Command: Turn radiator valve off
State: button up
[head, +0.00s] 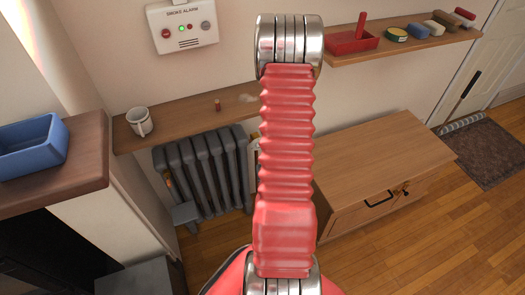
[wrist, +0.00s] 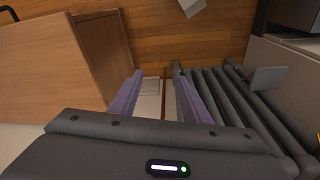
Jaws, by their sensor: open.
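The dark grey ribbed radiator (head: 205,172) stands against the wall under a wooden shelf in the head view. In the wrist view the radiator (wrist: 232,100) fills the right side. A small orange part shows at the radiator's left side in the head view (head: 168,183); I cannot tell for sure that it is the valve. Orange also shows at the right edge of the wrist view. My gripper (wrist: 160,88) is open, its two purple fingers apart beside the radiator. A pale panel shows between and beyond the fingers. In the head view my red arm hides the gripper.
A wooden cabinet (head: 385,165) stands right of the radiator. A blue bin (head: 32,145) sits on the mantel (head: 90,150) at left. A grey plate-like piece (head: 186,216) juts out before the radiator.

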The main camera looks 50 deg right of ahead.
jog(key=d+f+m+t+h, duration=0.35)
jog(key=f+t, duration=0.35)
jog(key=f, duration=1)
jog(key=w+d+r+m+t+h, duration=0.1)
jog(key=w+r+t+h, duration=0.1)
jog(key=r, duration=0.4)
jog(key=w+d+r+m+t+h, duration=0.2)
jog(key=r+t, duration=0.3)
jog(key=r, duration=0.2)
jog(key=shift+w, duration=0.15)
jog(key=shift+w+m, duration=0.1)
jog(key=shift+m, duration=0.15)
jog(key=x, duration=1.3)
jog(key=shift+w+r, duration=0.3)
jog(key=shift+d, duration=0.15)
jog(key=shift+c, duration=0.6)
